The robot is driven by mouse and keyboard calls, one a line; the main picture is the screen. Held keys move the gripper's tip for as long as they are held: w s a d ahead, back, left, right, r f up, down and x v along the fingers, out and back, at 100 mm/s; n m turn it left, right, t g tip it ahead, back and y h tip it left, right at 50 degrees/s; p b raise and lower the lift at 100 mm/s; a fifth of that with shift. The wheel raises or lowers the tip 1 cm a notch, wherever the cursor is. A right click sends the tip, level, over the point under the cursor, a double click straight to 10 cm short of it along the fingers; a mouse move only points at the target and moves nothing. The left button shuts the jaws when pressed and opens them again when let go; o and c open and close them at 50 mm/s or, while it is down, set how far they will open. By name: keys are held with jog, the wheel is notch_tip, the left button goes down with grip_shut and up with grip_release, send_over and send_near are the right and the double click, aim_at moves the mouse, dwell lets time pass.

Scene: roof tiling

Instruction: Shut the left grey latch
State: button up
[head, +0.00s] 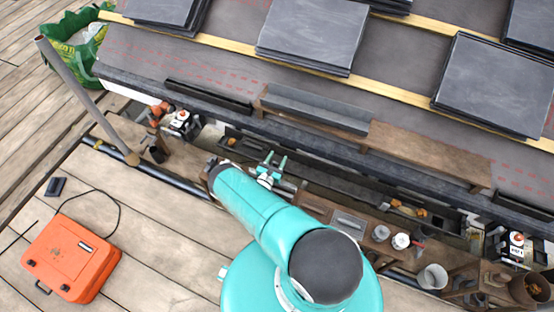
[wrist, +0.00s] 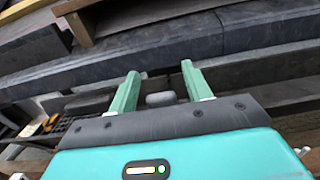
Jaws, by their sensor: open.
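An orange case (head: 71,258) lies on the wooden deck at the lower left of the head view. Two small dark pieces that look like latches, a left one (head: 30,262) and a right one (head: 65,288), sit along its near edge by a dark handle. They are too small to tell whether they are open or shut. My gripper (head: 275,158) is far to the right of the case, over the dark gutter trough. Its two teal fingers are apart in the wrist view (wrist: 160,72). A small grey rounded piece shows between them, and I cannot tell what it is. The case is not in the wrist view.
Stacks of slate tiles (head: 310,32) lie on the roof above. A grey pole (head: 88,100) stands left of the work shelf. A black cable (head: 112,208) and a small dark block (head: 55,187) lie near the case. The deck between case and arm is mostly clear.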

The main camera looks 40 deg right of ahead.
jog(key=shift+c, duration=0.2)
jog(key=c, duration=1)
jog(key=shift+o, duration=0.2)
